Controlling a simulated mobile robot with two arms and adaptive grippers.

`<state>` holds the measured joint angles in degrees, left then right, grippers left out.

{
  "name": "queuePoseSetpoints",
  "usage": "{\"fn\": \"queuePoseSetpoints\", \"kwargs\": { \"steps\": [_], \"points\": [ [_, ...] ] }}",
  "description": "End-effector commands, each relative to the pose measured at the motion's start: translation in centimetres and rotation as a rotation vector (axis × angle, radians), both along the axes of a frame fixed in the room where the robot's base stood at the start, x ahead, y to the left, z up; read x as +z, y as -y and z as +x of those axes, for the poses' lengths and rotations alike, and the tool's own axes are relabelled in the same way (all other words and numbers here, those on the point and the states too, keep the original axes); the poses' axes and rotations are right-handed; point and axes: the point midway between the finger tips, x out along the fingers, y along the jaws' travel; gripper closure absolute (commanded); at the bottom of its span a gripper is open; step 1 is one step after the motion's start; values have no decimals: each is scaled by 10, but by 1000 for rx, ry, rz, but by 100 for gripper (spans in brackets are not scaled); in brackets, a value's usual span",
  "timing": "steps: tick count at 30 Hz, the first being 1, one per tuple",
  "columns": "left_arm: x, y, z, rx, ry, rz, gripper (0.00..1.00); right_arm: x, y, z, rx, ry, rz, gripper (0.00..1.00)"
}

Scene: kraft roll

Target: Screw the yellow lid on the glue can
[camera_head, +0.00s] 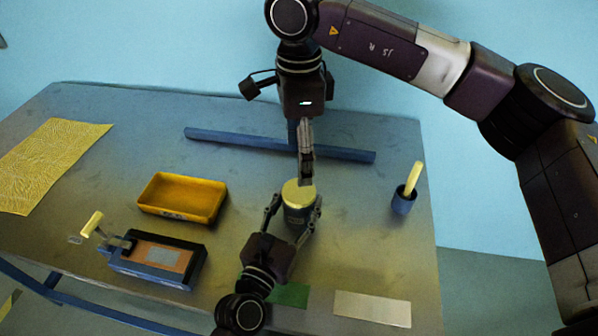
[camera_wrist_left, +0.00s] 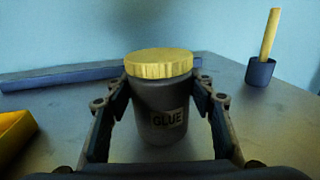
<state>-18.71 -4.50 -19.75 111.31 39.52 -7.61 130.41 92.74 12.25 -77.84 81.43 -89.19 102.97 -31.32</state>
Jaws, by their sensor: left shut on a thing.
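The dark glue can (camera_head: 299,214) stands upright on the table, and its GLUE label shows in the left wrist view (camera_wrist_left: 160,115). The yellow lid (camera_head: 298,190) sits level on top of the can; it also shows in the left wrist view (camera_wrist_left: 158,64). I cannot tell how tight it is. My left gripper (camera_head: 292,214) is shut on the can's body, one finger on each side. My right gripper (camera_head: 306,180) points down above the lid, seen edge-on, so its opening is hidden. It does not show in the left wrist view, and a gap shows above the lid there.
A blue bar (camera_head: 240,139) lies behind the can. A cup with a yellow stick (camera_head: 403,201) stands right. A green piece (camera_head: 290,294) and pale plate (camera_head: 372,308) lie at the front.

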Motion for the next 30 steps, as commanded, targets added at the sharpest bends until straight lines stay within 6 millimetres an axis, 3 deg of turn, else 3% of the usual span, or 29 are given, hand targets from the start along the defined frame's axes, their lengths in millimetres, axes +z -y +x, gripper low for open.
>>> {"fn": "queuePoseSetpoints", "kwargs": {
  "steps": [6, 16, 17, 22, 30],
  "points": [
    [0, 0, 0, 0, 0, 0, 100, 26, 0, 0, 0, -1, -1, 29],
    [0, 0, 0, 0, 0, 0, 100, 31, 0, 0, 1, -1, 0, 29],
    [0, 0, 0, 0, 0, 0, 49, 30, 0, 0, 1, -1, 0, 29],
    [0, 0, 0, 0, 0, 0, 31, 30, 0, 0, 1, -1, 0, 29],
    [0, 0, 0, 0, 0, 0, 30, 30, 0, 0, 1, -1, 0, 29]
  ]
}}
